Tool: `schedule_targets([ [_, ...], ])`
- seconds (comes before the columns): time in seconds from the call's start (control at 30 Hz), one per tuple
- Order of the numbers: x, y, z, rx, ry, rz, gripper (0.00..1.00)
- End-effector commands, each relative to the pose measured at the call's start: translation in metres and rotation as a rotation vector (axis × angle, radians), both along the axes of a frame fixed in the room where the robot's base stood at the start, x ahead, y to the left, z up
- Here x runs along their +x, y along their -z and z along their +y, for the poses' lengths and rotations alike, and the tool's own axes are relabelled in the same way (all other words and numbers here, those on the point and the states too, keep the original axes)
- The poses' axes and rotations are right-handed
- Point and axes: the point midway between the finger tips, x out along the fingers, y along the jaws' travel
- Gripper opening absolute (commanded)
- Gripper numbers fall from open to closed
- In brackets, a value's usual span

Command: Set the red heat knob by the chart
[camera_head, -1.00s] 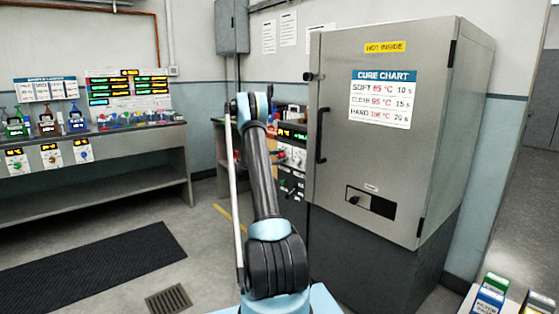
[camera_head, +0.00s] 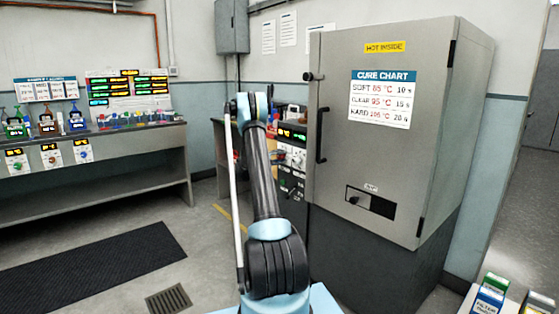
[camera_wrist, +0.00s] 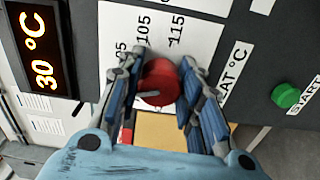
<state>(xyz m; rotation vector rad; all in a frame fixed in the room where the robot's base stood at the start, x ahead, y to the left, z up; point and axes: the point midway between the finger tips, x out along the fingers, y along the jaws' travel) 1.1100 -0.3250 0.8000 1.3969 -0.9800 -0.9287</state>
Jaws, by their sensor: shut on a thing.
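The red heat knob (camera_wrist: 158,84) shows in the wrist view on a white dial plate with the marks 105 and 115 and a partly hidden mark ending in 5. A pale pointer line on the knob points to the left in that view. My gripper (camera_wrist: 160,88) is shut on the knob, one blue finger on each side. The cure chart (camera_head: 380,98) is on the grey cabinet door in the head view. It reads SOFT 85 °C 10 s, CLEAR 95 °C 15 s, HARD 105 °C 20 s. My arm hides the knob in the head view.
An orange display (camera_wrist: 41,50) reads 30 °C beside the dial. A green START button (camera_wrist: 286,95) is at the right in the wrist view. The cabinet (camera_head: 430,120) with its handle stands right of my arm. A bench (camera_head: 90,140) with bottles is at the left.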

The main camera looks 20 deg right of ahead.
Motion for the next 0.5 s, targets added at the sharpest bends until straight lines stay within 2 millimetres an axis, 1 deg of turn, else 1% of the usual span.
schedule_targets([
  [0.03, -0.0017, 0.0027, -0.0002, 0.008, 0.003, -0.010, 0.09],
  [0.5, -0.0014, 0.0033, 0.0000, 0.018, 0.003, -0.034, 0.09],
])
